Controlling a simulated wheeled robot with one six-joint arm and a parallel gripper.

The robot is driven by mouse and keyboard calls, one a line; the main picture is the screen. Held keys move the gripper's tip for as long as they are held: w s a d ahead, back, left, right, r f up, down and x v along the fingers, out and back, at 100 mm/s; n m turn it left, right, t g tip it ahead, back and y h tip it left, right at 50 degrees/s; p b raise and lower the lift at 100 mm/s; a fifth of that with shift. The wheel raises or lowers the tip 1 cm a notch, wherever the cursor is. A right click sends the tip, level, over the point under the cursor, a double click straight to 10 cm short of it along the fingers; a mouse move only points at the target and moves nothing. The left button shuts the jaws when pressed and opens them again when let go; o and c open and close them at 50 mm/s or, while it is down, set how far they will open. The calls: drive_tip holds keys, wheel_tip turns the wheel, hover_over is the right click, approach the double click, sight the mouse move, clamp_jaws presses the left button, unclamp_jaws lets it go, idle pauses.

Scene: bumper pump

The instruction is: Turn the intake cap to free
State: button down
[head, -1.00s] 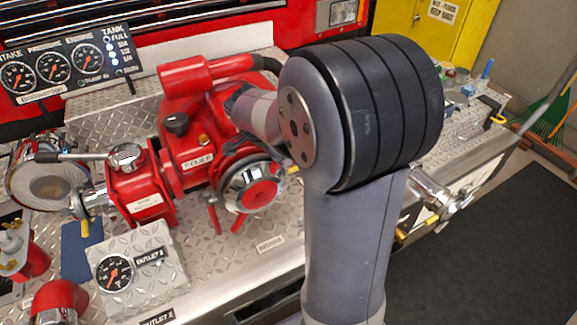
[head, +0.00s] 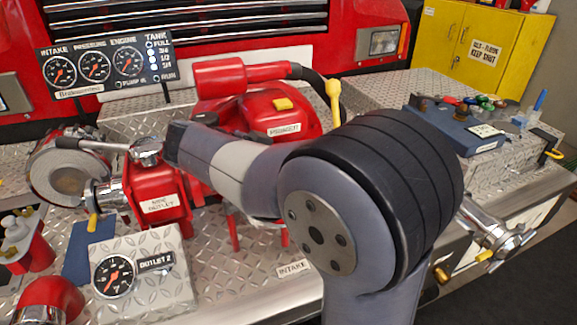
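The intake cap is hidden behind my arm in the head view. An INTAKE label (head: 292,268) shows on the metal deck below that spot. The red pump body (head: 262,112) stands behind my forearm, with a yellow piece on top. Red bars (head: 235,234) stick out below my forearm; I cannot tell whether they belong to the cap. My forearm reaches left across the pump front, and its dark end lies close to the chrome lever hub. My gripper is not visible.
A red side outlet valve (head: 157,190) with a chrome lever (head: 88,144) stands left of my forearm. An outlet gauge block (head: 140,272) is in front of it. A gauge panel (head: 105,68) stands behind. A blue case (head: 455,127) lies on the deck at right.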

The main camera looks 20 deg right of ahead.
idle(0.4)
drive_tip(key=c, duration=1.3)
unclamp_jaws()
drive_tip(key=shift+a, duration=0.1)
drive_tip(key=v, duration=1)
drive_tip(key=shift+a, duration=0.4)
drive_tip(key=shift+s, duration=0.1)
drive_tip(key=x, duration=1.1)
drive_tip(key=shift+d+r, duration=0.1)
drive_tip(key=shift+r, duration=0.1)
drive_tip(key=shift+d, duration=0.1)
